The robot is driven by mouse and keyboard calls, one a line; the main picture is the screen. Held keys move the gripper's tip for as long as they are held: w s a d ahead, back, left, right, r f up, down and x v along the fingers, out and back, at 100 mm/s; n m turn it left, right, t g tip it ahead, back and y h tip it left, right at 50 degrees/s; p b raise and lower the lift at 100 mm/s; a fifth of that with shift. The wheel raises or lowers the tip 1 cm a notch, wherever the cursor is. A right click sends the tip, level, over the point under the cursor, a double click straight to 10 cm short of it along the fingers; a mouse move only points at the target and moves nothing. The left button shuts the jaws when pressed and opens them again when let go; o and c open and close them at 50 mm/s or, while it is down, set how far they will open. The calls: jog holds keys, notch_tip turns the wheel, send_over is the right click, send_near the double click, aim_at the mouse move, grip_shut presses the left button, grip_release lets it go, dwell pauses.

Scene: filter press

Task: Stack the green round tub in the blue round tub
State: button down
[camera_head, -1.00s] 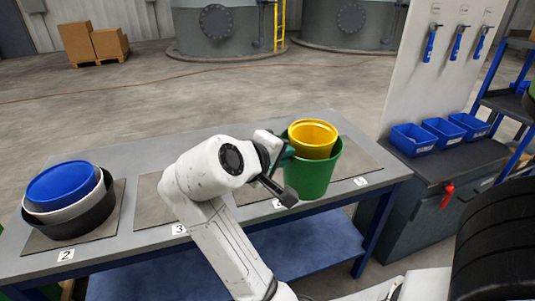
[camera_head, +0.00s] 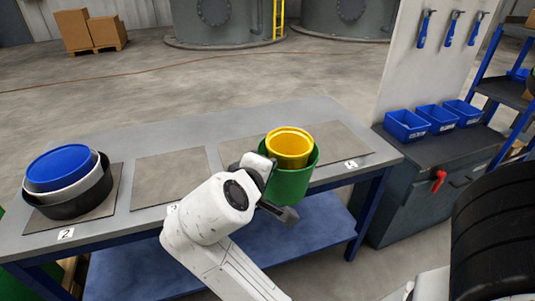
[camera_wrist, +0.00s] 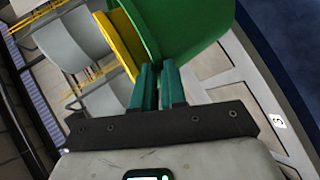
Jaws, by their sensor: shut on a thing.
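The green round tub (camera_head: 294,187) is in my gripper, with a yellow round tub (camera_head: 290,145) nested inside it. It appears over the table's front edge at the right; its height above the table is hard to tell. My gripper (camera_wrist: 158,88) is shut on the green tub's wall at the rim, beside the yellow tub's edge. In the head view my arm partly hides the gripper. The blue round tub (camera_head: 60,166) is at the left, nested in a white tub (camera_head: 66,189), which sits in a black tub (camera_head: 82,206) on the mat numbered 2.
The grey table (camera_head: 140,222) has bare mats between the tub stack and my arm, and at the right. A cabinet with several blue bins (camera_head: 406,125) and a tool panel stands at the right. A large dark rounded object (camera_head: 497,240) is at the lower right.

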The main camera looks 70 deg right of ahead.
jog(key=w+a+f+n+t+y, duration=0.4)
jog(key=a+f+n, duration=0.2)
jog(key=a+f, duration=0.2)
jog(key=w+a+f+n+t+y, duration=0.4)
jog(key=a+f+n, duration=0.2)
jog(key=f, duration=0.6)
jog(key=w+a+f+n+t+y, duration=0.4)
jog(key=w+a+f+n+y, duration=0.1)
jog(key=a+f, duration=0.5)
jog(key=shift+a+f+n+t, duration=0.2)
jog(key=shift+f+n+t, duration=0.1)
jog(key=shift+f+n, duration=0.1)
